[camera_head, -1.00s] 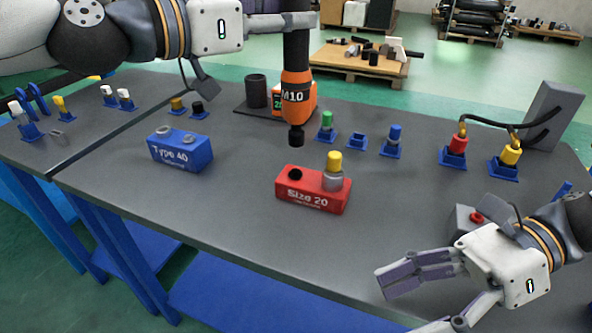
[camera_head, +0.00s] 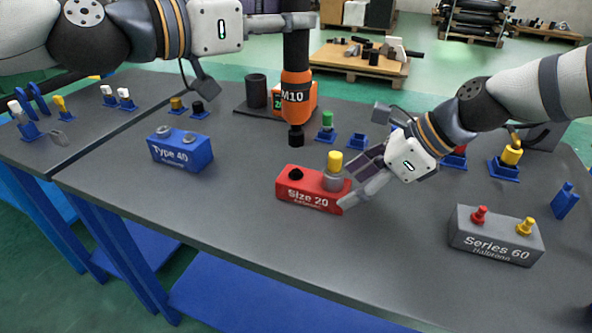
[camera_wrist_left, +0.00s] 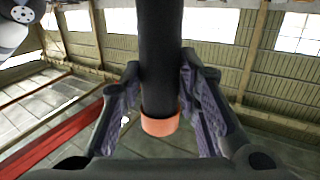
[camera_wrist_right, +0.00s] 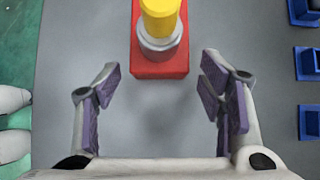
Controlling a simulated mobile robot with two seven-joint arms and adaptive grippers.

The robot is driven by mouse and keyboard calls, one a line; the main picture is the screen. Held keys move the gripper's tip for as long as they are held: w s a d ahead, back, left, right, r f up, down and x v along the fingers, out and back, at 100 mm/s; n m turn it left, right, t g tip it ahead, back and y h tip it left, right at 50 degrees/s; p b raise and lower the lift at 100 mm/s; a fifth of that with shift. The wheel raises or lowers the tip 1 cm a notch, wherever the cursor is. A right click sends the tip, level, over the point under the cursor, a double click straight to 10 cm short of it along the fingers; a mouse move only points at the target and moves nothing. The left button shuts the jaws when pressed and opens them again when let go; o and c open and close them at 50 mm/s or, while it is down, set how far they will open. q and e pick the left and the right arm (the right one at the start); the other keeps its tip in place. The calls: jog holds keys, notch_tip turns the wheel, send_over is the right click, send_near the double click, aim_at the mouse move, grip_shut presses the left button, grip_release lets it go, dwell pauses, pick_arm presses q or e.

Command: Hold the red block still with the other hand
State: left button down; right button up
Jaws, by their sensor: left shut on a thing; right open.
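The red block (camera_head: 300,196), marked "Size 20", sits on the table with a dark hole at its left and a yellow-topped grey plug (camera_head: 333,172) at its right. My right gripper (camera_head: 357,186) is open at the block's right end. In the right wrist view the red block (camera_wrist_right: 160,68) lies ahead of the open fingers (camera_wrist_right: 160,95), apart from them. My left gripper (camera_head: 300,20) is shut on the black upper part of the orange power tool (camera_head: 296,92), marked "M10". The tool hangs upright with its dark tip above and behind the block. The left wrist view shows its black body (camera_wrist_left: 160,60) between the fingers.
A blue "Type 40" block (camera_head: 180,152) stands left of the red block. A grey "Series 60" block (camera_head: 494,236) stands at the right. Blue holders with a green plug (camera_head: 326,124) and others line the back. The table front is clear.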

jog(key=shift+x, duration=1.5)
jog(key=c, duration=1.2)
jog(key=shift+c, duration=0.2)
